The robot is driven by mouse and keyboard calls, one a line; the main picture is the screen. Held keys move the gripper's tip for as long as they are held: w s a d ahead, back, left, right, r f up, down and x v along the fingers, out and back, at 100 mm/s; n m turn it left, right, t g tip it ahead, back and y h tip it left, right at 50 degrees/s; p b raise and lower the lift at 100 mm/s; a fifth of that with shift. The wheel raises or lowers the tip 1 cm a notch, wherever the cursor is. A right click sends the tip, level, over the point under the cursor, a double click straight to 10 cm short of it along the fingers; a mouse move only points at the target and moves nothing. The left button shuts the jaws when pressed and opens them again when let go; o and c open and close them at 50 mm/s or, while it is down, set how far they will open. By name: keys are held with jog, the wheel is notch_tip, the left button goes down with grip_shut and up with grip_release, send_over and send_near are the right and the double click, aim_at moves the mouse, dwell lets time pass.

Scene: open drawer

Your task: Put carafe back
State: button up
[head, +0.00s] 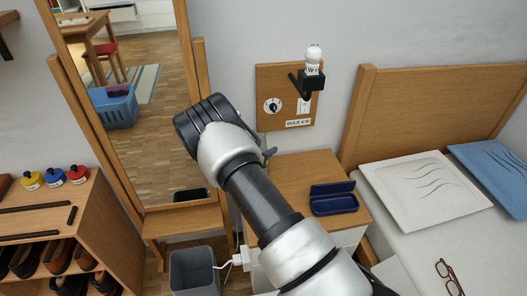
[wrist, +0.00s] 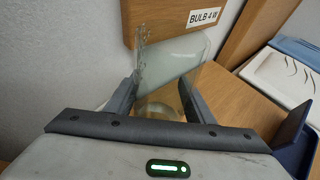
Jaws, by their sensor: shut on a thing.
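The carafe (wrist: 172,62) is clear, slightly greenish glass and shows in the wrist view between the fingers of my gripper (wrist: 155,100). My gripper is shut on it. A clear rounded glass part also shows low between the fingers; I cannot tell how it joins the rest. In the head view the carafe is hidden behind my arm, which reaches over the left side of the wooden nightstand (head: 290,172). Whether the carafe touches the nightstand top cannot be told.
An open navy case (head: 333,198) lies on the nightstand, close to my gripper's right in the wrist view. A wooden wall panel (head: 272,84) with a bulb is behind. A tall mirror (head: 150,130) and grey bin (head: 194,271) are left; the bed (head: 430,115) is right.

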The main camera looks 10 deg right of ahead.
jog(key=shift+w+r, duration=0.1)
jog(key=shift+w, duration=0.25)
jog(key=shift+f, duration=0.25)
jog(key=o, duration=1.7)
jog(key=shift+s, duration=0.1)
jog(key=shift+c, duration=0.2)
jog(key=p+v, duration=0.2)
jog(key=v, duration=1)
jog(key=shift+p, duration=0.35)
